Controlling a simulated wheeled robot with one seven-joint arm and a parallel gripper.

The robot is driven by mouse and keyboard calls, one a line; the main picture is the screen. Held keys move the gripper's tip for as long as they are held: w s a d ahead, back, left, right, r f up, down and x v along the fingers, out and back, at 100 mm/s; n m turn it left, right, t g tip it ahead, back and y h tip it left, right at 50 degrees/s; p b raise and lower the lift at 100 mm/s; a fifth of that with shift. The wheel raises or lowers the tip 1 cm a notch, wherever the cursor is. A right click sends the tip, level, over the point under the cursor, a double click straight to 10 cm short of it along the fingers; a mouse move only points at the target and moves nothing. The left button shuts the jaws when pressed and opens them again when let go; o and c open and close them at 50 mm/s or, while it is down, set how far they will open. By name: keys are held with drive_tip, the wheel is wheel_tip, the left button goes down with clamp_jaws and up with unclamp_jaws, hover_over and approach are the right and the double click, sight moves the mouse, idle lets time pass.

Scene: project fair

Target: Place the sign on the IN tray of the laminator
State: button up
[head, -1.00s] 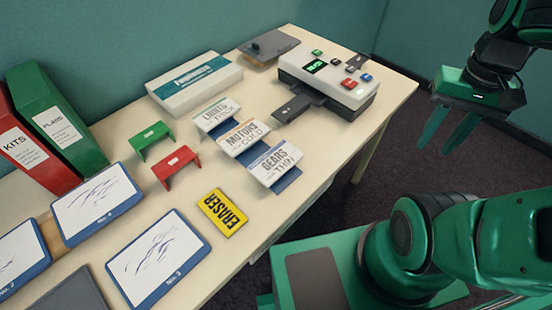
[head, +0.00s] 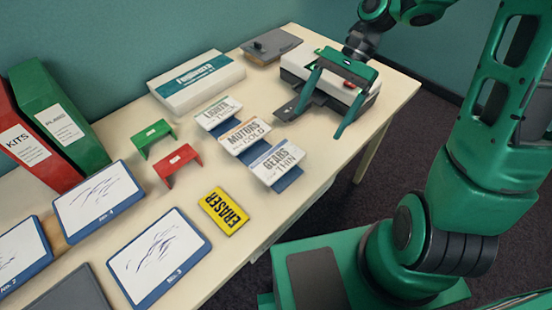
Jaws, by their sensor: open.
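Three white signs on blue stands sit in a row mid-table: LIGHTS THICK (head: 217,112), MOTORS COLD (head: 244,134) and GEARS THIN (head: 276,161). The laminator (head: 296,66) is a white box with a dark base at the far right of the table. A dark grey tray (head: 288,108) sticks out from its near left side; its label is too small to read. My gripper (head: 319,126) is open and empty, pointing down over the laminator's near side, beyond the signs. It hides much of the laminator's top, its buttons and display.
A white box (head: 195,82) and a grey flat device (head: 270,46) stand at the back. Green (head: 151,135) and red (head: 177,162) small stands and a yellow ERASER box (head: 223,210) are near the signs. Framed drawings (head: 160,258) and upright binders (head: 60,115) fill the left.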

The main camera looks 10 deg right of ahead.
sight(277, 160)
drive_tip(key=shift+m+g+y, duration=0.4)
drive_tip(key=shift+g+y, duration=0.1)
drive_tip(key=shift+y, duration=0.2)
drive_tip(key=a+f, duration=0.1)
drive_tip(key=a, duration=0.1)
drive_tip(key=a+f, duration=0.1)
drive_tip(key=a, duration=0.1)
drive_tip(key=s+a+f, duration=0.1)
drive_tip(key=a+f, duration=0.1)
drive_tip(key=shift+s+a, duration=0.1)
drive_tip(key=shift+a, duration=0.3)
drive_tip(key=shift+w+f+x, duration=0.1)
drive_tip(key=shift+w+x, duration=0.05)
drive_tip(key=shift+x, duration=0.75)
drive_tip(key=shift+w+f+x, duration=0.1)
drive_tip(key=shift+x, duration=0.8)
drive_tip(key=shift+w+f+x, duration=0.1)
drive_tip(key=shift+w+x, duration=0.05)
drive_tip(key=shift+x, duration=0.7)
drive_tip(key=shift+d, duration=0.1)
drive_tip(key=c, duration=1.2)
drive_tip(key=shift+c, duration=0.2)
drive_tip(key=shift+r, duration=0.15)
